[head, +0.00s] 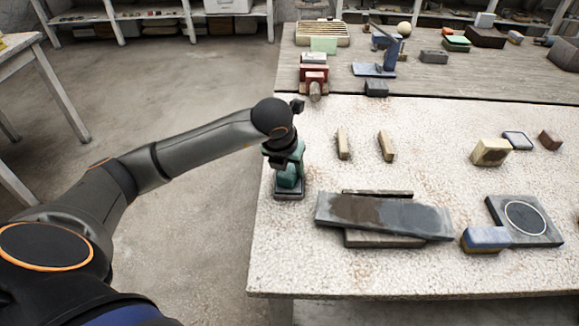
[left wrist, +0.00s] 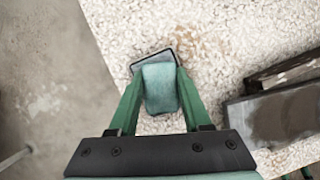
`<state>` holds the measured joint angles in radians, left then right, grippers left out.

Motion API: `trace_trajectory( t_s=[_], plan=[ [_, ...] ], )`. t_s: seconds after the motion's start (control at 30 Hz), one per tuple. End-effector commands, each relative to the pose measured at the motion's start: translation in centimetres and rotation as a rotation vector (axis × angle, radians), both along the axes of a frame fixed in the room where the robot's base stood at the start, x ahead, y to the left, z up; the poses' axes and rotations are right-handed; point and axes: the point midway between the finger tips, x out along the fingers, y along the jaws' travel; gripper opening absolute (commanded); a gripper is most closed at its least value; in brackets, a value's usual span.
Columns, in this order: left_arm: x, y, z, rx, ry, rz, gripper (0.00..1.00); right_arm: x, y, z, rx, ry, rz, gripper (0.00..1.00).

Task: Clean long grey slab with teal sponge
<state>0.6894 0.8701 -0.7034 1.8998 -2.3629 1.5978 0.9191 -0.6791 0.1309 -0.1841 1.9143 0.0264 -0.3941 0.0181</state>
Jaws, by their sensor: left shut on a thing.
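The long grey slab (head: 400,216) lies on a wooden support near the front of the table. A dark brown smear covers much of its left and middle part. My left gripper (head: 290,172) is at the table's left edge, left of the slab, pointing down. Its green fingers are shut on the teal sponge (left wrist: 160,87). The sponge is over a small dark tray (head: 289,193); I cannot tell whether it touches the tray. My right gripper is not in view.
A blue and tan block (head: 487,239) and a dark plate with a ring (head: 525,218) lie right of the slab. Two small wooden blocks (head: 343,143) (head: 386,146) stand behind it. A red vise (head: 314,78) and a blue tool (head: 378,62) are farther back.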

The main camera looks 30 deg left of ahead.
Motion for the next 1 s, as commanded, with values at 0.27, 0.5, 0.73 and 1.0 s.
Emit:
trace_trajectory(
  t_s=[0.27,0.5,0.73,1.0],
  plan=[
    [-0.2,0.0,-0.3,0.000,0.008,0.000,0.04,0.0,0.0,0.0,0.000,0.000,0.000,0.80],
    [-0.1,0.0,0.6,0.001,0.006,0.000,0.04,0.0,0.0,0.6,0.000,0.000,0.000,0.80],
    [-0.1,0.0,2.7,0.001,0.003,-0.001,0.04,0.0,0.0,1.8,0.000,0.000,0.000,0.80],
    [0.0,0.0,4.9,0.001,0.001,0.000,0.04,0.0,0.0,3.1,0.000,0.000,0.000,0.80]
  ],
)
